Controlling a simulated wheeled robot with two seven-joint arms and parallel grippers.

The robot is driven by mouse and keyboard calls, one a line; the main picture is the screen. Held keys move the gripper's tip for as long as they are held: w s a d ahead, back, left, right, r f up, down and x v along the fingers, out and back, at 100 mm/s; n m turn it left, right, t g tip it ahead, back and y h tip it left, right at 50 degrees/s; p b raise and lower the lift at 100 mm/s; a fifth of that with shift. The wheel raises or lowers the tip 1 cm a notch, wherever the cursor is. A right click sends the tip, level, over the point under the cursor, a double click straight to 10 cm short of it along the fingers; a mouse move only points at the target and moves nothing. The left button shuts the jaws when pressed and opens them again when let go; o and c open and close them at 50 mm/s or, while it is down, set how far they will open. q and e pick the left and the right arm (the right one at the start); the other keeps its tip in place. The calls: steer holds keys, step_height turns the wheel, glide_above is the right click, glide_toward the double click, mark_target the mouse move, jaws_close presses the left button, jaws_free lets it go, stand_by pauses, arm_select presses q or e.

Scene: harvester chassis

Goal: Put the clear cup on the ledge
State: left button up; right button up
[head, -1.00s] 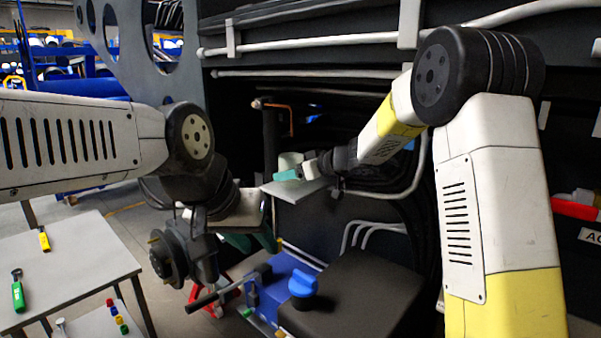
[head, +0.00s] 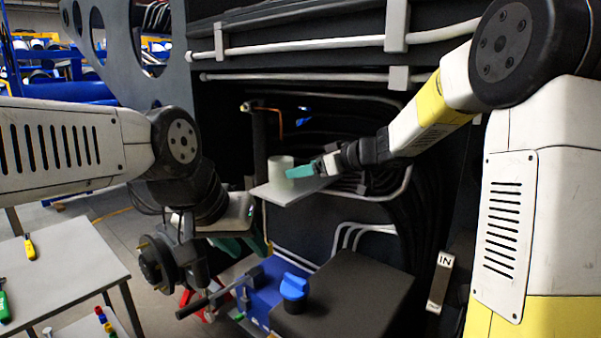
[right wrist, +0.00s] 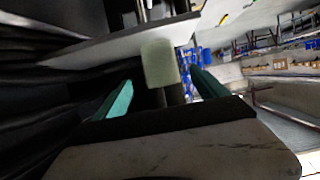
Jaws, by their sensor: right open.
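The clear cup (head: 280,168), pale and cloudy, stands upright on the light grey ledge (head: 283,192), near its left end. My right gripper (head: 302,171), with teal fingers, is just right of the cup in the head view. In the right wrist view the right gripper (right wrist: 162,76) is open. The cup (right wrist: 158,63) shows ahead, in the gap between its fingertips, with the ledge (right wrist: 110,48) behind; whether the fingers touch it cannot be told. My left gripper (head: 243,246) hangs lower left of the ledge, its teal fingers apart, with nothing seen between them.
Pipes (head: 330,44) and dark hoses line the chassis above and behind the ledge. A blue box (head: 262,290) and a black block with a blue cap (head: 293,287) lie below. A grey table (head: 70,265) with tools stands at the left.

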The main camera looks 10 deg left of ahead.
steer(key=s+d+r+m+t+h, duration=0.2)
steer(key=d+r+m+t+h, duration=0.15)
steer(key=d, duration=0.55)
steer(key=s+d+r+m+t+h, duration=0.2)
steer(key=d+r+m+t+h, duration=0.15)
steer(key=d, duration=0.65)
steer(key=s+d+f+m+g+h, duration=0.2)
steer(key=s+d, duration=0.1)
steer(key=s, duration=0.3)
steer(key=s+d+f+m+g+h, duration=0.2)
steer(key=s, duration=0.3)
steer(key=s+a+f+g+y, duration=0.1)
steer(key=s+a+f+g, duration=0.1)
steer(key=s, duration=0.6)
steer(key=s+a+f+g+y, duration=0.1)
steer(key=s+f+g, duration=0.1)
steer(key=s+f, duration=0.2)
steer(key=s, duration=0.3)
steer(key=shift+s+a+f, duration=0.35)
steer(key=shift+f, duration=0.05)
steer(key=shift+c, duration=0.4)
